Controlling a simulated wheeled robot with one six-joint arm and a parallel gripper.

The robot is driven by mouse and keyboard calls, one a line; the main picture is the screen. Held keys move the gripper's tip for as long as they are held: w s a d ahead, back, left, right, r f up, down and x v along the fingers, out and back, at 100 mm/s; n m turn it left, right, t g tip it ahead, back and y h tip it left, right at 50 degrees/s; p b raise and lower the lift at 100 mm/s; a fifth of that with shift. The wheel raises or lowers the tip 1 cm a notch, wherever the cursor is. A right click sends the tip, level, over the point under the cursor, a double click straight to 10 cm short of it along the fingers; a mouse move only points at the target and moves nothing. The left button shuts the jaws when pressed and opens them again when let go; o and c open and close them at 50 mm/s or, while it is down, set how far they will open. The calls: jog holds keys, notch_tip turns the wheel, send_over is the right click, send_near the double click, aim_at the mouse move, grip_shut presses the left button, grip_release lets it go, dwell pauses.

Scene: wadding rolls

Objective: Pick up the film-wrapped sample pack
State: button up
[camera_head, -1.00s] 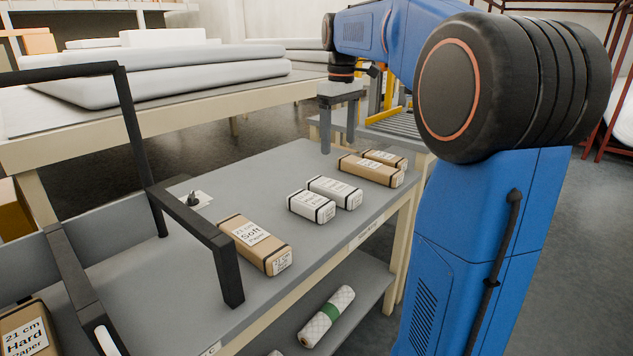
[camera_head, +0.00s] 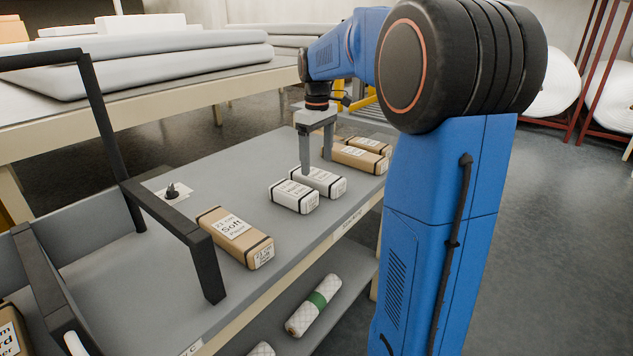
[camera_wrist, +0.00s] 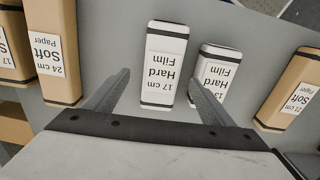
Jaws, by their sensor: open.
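Two white film-wrapped packs with black end bands lie side by side on the grey table. The far pack (camera_head: 324,183) reads "17 cm Hard Film" in the wrist view (camera_wrist: 165,65). The near pack (camera_head: 293,198) also reads "Hard Film" in the wrist view (camera_wrist: 217,74), its size partly covered by a finger. My gripper (camera_head: 317,162) is open, pointing down over the far pack. In the wrist view, its fingers (camera_wrist: 160,80) appear on either side of the 17 cm pack, the right one overlapping the near pack. I cannot tell their exact height above the table.
Brown paper packs (camera_head: 357,158) lie just beyond the white ones. A brown "Soft Paper" pack (camera_head: 235,237) lies nearer, with bare table between. A black frame (camera_head: 190,240) stands at the left. A wrapped roll (camera_head: 313,310) lies on the lower shelf.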

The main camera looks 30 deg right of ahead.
aim_at(317, 174)
jog(key=shift+s+a+f, duration=0.1)
jog(key=shift+f, duration=2.8)
jog(key=c, duration=1.2)
